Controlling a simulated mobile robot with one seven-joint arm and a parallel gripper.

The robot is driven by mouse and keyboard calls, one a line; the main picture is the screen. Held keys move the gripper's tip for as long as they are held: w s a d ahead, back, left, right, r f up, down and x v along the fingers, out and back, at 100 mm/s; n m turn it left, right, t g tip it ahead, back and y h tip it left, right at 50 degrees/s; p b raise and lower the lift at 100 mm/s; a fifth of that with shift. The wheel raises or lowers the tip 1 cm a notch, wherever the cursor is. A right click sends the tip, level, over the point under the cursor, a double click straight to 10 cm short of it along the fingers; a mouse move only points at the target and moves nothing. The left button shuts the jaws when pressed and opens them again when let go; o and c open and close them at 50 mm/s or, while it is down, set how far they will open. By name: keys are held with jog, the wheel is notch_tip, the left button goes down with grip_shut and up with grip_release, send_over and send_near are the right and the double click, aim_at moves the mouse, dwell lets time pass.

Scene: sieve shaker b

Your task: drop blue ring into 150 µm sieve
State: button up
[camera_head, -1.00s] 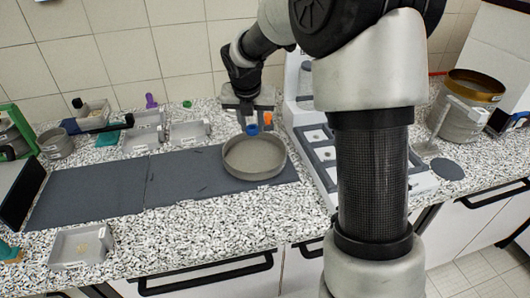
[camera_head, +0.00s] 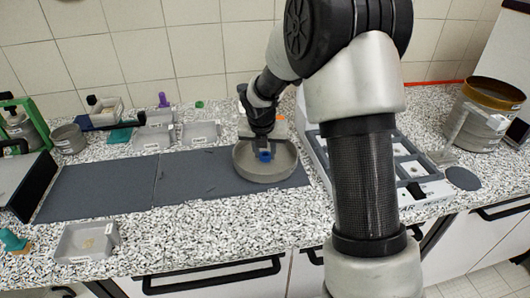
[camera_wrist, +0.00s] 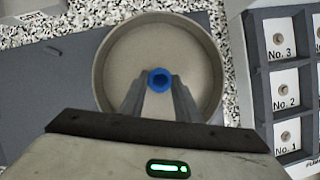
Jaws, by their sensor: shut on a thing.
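The sieve (camera_head: 262,172) is a round, shallow, grey-walled pan on the right end of the dark mat; it also shows in the wrist view (camera_wrist: 128,55). I cannot read its mesh label. The blue ring (camera_wrist: 160,80) is small, with an open centre. It also shows in the head view (camera_head: 265,156). My gripper (camera_wrist: 159,88) is shut on the blue ring, one finger on each side.
A compartment tray (camera_wrist: 287,75) with numbered cells stands right of the sieve. The dark mat (camera_head: 100,190) is mostly clear to the left. Small trays (camera_head: 152,137) stand behind it, and another tray (camera_head: 87,242) sits at the front left. A brass-rimmed sieve stack (camera_head: 490,105) stands far right.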

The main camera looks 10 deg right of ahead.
jog(key=shift+f, duration=0.1)
jog(key=o, duration=1)
